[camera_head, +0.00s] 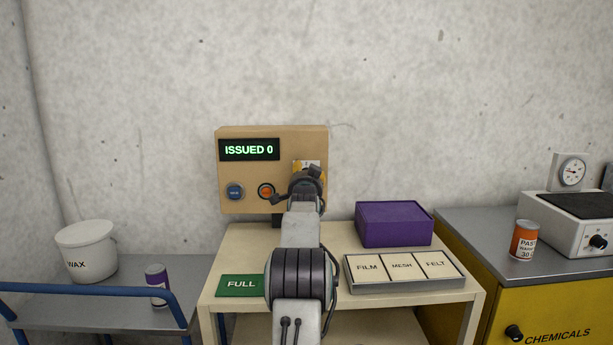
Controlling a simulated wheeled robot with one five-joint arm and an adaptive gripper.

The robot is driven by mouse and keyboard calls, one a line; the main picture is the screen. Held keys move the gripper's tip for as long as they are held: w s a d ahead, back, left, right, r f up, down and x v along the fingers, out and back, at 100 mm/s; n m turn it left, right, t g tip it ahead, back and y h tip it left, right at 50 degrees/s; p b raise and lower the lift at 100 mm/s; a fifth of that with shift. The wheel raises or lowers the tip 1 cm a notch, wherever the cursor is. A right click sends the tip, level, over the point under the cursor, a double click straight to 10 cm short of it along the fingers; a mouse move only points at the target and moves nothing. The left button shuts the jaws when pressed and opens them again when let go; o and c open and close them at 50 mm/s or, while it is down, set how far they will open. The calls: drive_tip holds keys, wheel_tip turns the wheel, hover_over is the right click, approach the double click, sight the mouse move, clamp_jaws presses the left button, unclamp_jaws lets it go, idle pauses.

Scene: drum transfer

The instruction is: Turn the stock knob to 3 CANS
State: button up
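A tan control box (229,170) stands at the back of a cream table. Its screen (249,149) reads "ISSUED 0". A blue button (235,191) and an orange-red button (266,190) sit on its lower front. A pale label plate (303,164) with a bit of yellow-orange shows at its right side, mostly covered by my gripper. The stock knob and its markings are hidden behind my gripper. My gripper (296,188) is in front of the box's right part, seen from behind. I cannot tell whether its fingers are open, shut or touching the knob.
A purple box (394,223) and a tray with FILM, MESH and FELT panels (405,284) are right of my arm. A green FULL mat (239,285) lies left. A cart with a white WAX bucket (87,252) and purple can (157,284) stands left; a yellow cabinet (540,306) right.

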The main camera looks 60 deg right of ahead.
drive_tip(key=shift+c, duration=0.2)
clamp_jaws()
idle(0.5)
